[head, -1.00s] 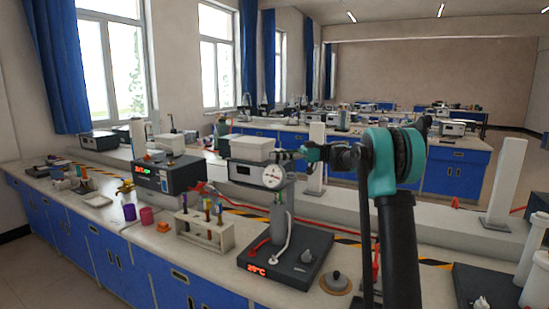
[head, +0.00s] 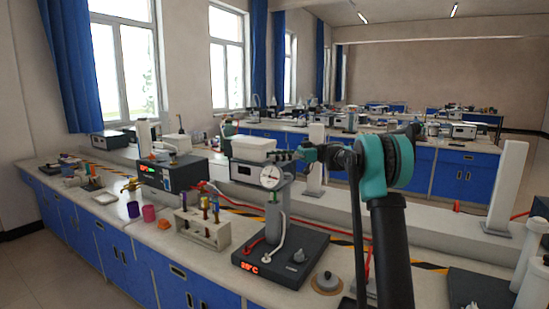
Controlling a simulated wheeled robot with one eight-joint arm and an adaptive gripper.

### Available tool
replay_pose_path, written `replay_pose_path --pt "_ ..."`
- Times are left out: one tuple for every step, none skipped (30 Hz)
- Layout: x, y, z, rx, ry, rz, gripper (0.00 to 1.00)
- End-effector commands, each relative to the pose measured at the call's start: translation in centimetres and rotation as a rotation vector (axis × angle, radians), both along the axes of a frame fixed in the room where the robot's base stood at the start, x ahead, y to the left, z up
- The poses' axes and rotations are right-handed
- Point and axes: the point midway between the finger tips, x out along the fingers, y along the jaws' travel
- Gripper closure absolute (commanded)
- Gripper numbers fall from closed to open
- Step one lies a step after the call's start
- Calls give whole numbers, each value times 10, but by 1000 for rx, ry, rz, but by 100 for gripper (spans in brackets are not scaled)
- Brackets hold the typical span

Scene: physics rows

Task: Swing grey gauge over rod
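A round white-faced gauge (head: 270,176) with a grey rim sits at the top of a grey upright rod (head: 278,212). The rod stands on a dark hotplate-like base (head: 281,256) with a red lit display. From this view the gauge appears at the rod's upper end; I cannot tell whether it is directly over it. My gripper (head: 284,155) is just above and right of the gauge, in front of a white box. Its fingers are small and dark, and I cannot tell if they touch the gauge or are open.
A rack of tubes (head: 203,229) stands left of the base, with pink and purple cups (head: 148,213) beyond. A round lidded item (head: 327,282) lies to the right, near my arm. A white box on an instrument (head: 253,149) is behind the gauge. Red cables run along the bench.

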Motion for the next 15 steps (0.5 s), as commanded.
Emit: replay_pose_path --pt "0 1 0 0 0 0 57" --pt "0 1 0 0 0 0 57" --pt "0 1 0 0 0 0 57" --pt "0 1 0 0 0 0 57" --pt "0 1 0 0 0 0 57" --pt "0 1 0 0 0 0 57" --pt "0 1 0 0 0 0 57" --pt "0 1 0 0 0 0 57" --pt "0 1 0 0 0 0 57" --pt "0 1 0 0 0 0 57" --pt "0 0 0 0 0 0 57" --pt "1 -1 0 0 0 0 57" --pt "1 -2 0 0 0 0 57" --pt "2 -4 0 1 0 -1 57" --pt "3 -8 0 1 0 -1 57"
